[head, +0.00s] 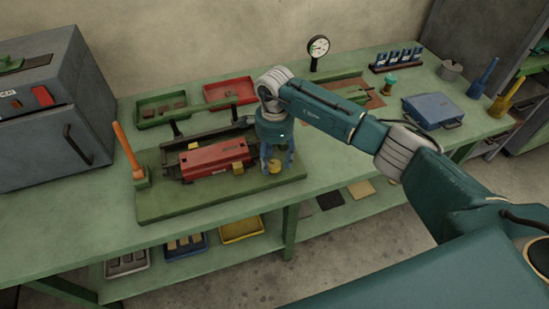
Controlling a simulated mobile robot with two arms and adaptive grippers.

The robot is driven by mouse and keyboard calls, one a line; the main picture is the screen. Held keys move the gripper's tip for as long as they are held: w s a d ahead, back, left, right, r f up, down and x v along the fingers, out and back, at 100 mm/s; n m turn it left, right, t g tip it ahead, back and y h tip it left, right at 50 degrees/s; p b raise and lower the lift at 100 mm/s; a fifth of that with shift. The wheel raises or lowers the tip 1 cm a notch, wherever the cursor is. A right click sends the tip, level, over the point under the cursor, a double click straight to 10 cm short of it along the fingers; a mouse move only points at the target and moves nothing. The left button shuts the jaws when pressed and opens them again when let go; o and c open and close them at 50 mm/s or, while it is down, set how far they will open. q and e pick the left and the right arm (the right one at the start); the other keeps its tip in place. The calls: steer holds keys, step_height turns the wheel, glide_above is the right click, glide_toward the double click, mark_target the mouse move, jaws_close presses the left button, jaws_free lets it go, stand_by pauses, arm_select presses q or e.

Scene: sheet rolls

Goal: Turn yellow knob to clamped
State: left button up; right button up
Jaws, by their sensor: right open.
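The yellow knob (275,167) sits at the right end of the red-bodied roll fixture (213,157), on a green base plate (212,198). My right gripper (277,168) reaches in from the right and points down over the knob. Its two blue fingers are open, one on each side of the knob. I cannot tell whether they touch it. The gripper body hides the parts behind the knob. My left gripper is not in view.
An orange upright handle (126,147) stands at the fixture's left. Green (161,108) and red (229,90) trays lie behind it. A dial gauge (318,47) stands at the back. A blue case (432,111) lies to the right. The bench front left is clear.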

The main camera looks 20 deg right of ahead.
steer(key=shift+f, duration=0.6)
steer(key=c, duration=1.1)
steer(key=shift+c, duration=0.2)
